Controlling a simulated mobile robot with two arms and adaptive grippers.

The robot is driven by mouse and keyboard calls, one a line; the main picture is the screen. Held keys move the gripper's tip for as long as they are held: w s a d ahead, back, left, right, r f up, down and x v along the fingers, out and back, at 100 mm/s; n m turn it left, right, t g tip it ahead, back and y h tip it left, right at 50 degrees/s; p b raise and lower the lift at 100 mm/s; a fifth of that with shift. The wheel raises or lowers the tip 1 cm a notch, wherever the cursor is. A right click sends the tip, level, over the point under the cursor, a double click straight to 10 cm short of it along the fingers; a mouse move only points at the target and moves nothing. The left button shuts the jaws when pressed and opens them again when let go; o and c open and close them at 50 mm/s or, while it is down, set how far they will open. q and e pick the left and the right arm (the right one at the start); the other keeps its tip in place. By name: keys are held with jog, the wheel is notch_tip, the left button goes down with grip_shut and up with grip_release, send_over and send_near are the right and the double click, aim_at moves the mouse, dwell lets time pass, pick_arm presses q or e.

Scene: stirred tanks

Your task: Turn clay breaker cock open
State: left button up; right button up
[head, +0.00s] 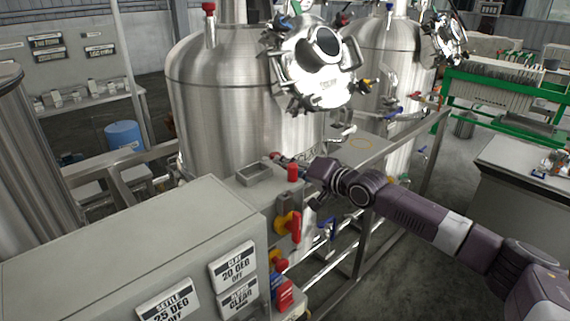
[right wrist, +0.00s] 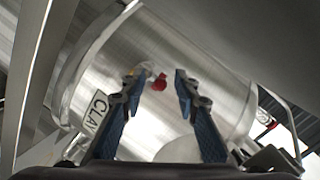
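In the right wrist view a steel vessel (right wrist: 195,55) carries a partly hidden label (right wrist: 97,112) whose visible letters read CLAY. A small red cock handle (right wrist: 159,82) shows on the vessel. My right gripper (right wrist: 160,77) is open, its two blue-padded fingers apart. The red handle appears between the fingertips; I see no contact, and cannot tell how far beyond them it is. In the head view my right gripper (head: 290,161) reaches left, past the cabinet's back corner and in front of the big tank (head: 215,110). My left gripper is not in view.
A label (head: 233,265) reads CLAY 20 DEG OFF. A steel frame rail (head: 430,145) runs behind my arm.

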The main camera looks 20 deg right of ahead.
jog(key=shift+w+a, duration=0.1)
jog(key=shift+w, duration=0.15)
grip_shut()
dwell(0.3)
